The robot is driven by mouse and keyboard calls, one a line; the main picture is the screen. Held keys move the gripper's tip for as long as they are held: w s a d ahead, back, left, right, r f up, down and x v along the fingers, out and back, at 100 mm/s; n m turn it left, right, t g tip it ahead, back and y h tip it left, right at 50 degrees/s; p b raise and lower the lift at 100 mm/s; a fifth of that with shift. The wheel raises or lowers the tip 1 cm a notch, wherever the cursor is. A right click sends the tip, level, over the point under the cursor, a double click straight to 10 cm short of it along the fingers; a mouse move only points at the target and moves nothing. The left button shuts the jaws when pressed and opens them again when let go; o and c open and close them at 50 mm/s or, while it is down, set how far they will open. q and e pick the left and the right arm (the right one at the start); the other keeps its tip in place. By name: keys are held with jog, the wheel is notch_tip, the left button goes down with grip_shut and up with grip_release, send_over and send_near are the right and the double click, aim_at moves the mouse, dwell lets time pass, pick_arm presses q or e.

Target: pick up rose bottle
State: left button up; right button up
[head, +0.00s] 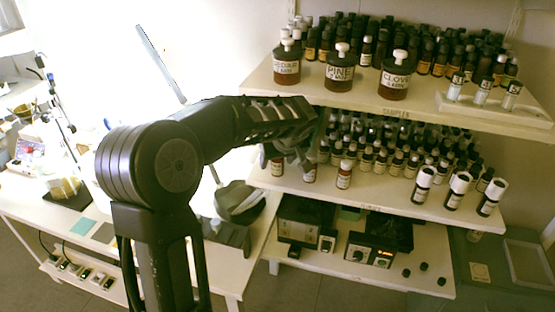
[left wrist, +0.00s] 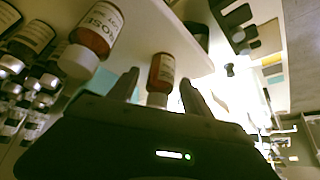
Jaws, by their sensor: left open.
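The rose bottle (left wrist: 100,32), with a white cap, reddish body and a label that seems to read ROSE, appears upside down at upper left in the left wrist view. My left gripper (left wrist: 159,82) is open and empty; its fingers also show in the head view (head: 288,156) at the left end of the middle shelf. Another reddish bottle with a pale cap (left wrist: 161,74) appears between the fingers in the wrist view, with no clear contact. The rose bottle lies outside the fingers, to the left there. In the head view I cannot read the small front labels. My right gripper is not in view.
The middle shelf (head: 385,196) holds a front row including a reddish bottle (head: 344,174), with dense dark bottle rows behind. The top shelf (head: 330,97) overhangs it and carries large jars, including the PINE jar (head: 340,70). Instruments (head: 369,250) stand below.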

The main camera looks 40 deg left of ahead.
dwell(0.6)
pick_arm(q)
grip_shut()
dwell(0.4)
